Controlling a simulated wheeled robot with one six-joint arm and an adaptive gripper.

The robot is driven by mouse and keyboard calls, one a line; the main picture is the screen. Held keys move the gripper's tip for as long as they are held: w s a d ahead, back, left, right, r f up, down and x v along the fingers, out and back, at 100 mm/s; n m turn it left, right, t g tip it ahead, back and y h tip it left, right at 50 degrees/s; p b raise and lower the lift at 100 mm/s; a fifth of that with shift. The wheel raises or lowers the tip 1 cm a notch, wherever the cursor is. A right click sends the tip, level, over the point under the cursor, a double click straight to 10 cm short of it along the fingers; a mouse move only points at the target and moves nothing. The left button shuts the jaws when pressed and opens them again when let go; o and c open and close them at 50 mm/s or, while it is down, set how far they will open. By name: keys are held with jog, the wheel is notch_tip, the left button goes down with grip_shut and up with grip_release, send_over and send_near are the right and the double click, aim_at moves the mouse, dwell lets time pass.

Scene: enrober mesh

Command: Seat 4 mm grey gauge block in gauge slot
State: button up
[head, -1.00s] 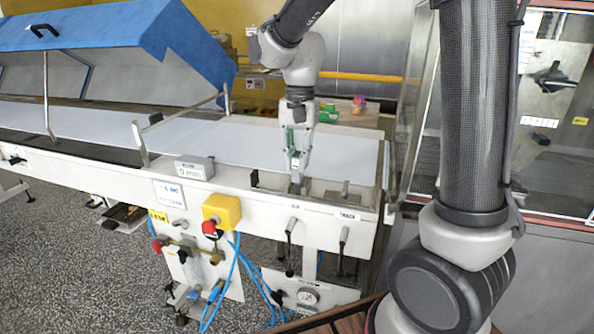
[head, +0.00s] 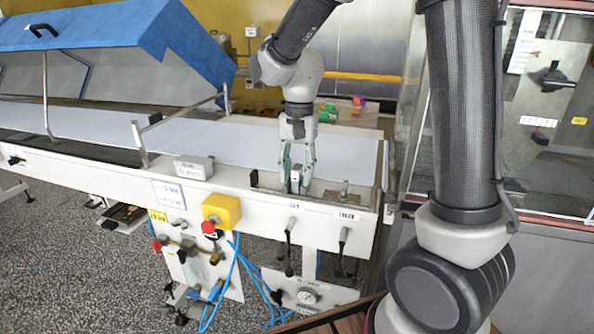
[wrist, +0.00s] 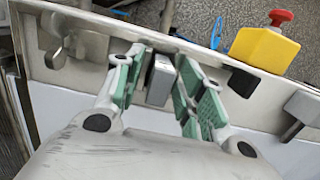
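The grey gauge block (head: 295,181) stands upright at the near edge of the white conveyor, in the low metal fitting there. It also shows in the wrist view (wrist: 160,79), between the two green-padded fingers. My gripper (head: 298,186) is open around the block, and in the wrist view (wrist: 159,56) there is a gap between each finger and the block. The gauge slot is hidden under the block and fingers, so I cannot tell how deep the block sits.
A grey display box (head: 194,168) stands to the left on the frame; its reading is illegible. A yellow box with a red button (head: 221,210) is on the front. A black block (wrist: 243,82) and a metal wing screw (wrist: 68,40) flank the fingers. The white belt (head: 345,152) behind is clear.

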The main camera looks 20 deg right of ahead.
aim_at(299, 164)
notch_tip(299, 164, up, 12)
jog(key=w+d, duration=0.1)
jog(key=s+d+n+t, duration=0.2)
jog(key=s+d+n, duration=0.1)
jog(key=s+d, duration=0.4)
jog(key=s+d+n+t, duration=0.3)
jog(key=s+d, duration=0.4)
jog(key=s, duration=0.6)
jog(key=shift+f+n+t+h, duration=0.3)
jog(key=shift+f+n+h, duration=0.1)
jog(key=shift+n, duration=0.2)
